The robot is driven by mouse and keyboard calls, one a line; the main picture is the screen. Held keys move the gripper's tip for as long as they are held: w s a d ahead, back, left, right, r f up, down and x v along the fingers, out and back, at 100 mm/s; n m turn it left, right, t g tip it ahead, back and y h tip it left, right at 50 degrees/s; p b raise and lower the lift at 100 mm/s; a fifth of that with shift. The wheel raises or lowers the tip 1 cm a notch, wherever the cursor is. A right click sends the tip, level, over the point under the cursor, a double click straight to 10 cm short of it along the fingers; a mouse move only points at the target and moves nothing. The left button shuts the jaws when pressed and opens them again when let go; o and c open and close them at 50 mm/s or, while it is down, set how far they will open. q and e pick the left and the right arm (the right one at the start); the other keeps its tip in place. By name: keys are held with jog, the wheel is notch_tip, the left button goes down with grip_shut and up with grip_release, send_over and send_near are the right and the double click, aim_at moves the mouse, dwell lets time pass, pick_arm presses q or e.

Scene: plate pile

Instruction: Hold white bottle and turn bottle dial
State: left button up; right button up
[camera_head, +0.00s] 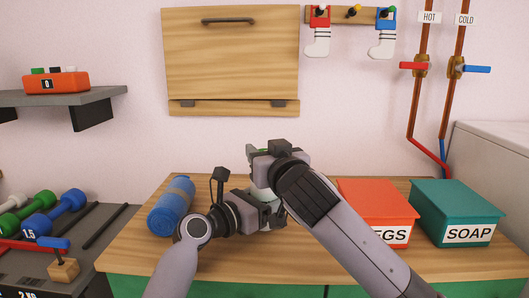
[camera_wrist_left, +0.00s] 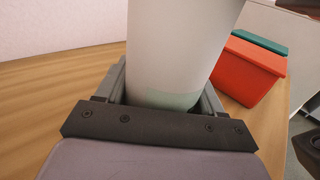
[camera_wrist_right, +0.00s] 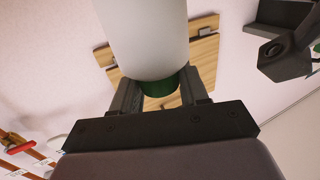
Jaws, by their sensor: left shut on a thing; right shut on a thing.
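The white bottle (camera_wrist_left: 180,45) stands between the fingers of my left gripper (camera_wrist_left: 162,95), which is shut on its lower body. In the head view my left gripper (camera_head: 270,212) is low over the table, and my right gripper (camera_head: 265,165) is just above it. The grippers hide most of the bottle there. In the right wrist view the white bottle body (camera_wrist_right: 145,38) ends in a green dial (camera_wrist_right: 160,86). My right gripper (camera_wrist_right: 160,98) is shut on this dial, one finger on each side. How far the dial is turned cannot be told.
A blue rolled mat (camera_head: 171,207) lies left of my left gripper on the wooden table (camera_head: 130,262). A red bin (camera_head: 375,205) and a teal SOAP bin (camera_head: 455,205) stand at the right. Dumbbells (camera_head: 55,212) lie on a rack at the far left.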

jog(key=shift+m+t+h, duration=0.6)
jog(key=shift+m+h, duration=0.9)
jog(key=shift+h, duration=1.1)
jog(key=o, duration=1)
jog(key=shift+c, duration=0.2)
jog(key=s+d, duration=0.1)
jog(key=s, duration=1.1)
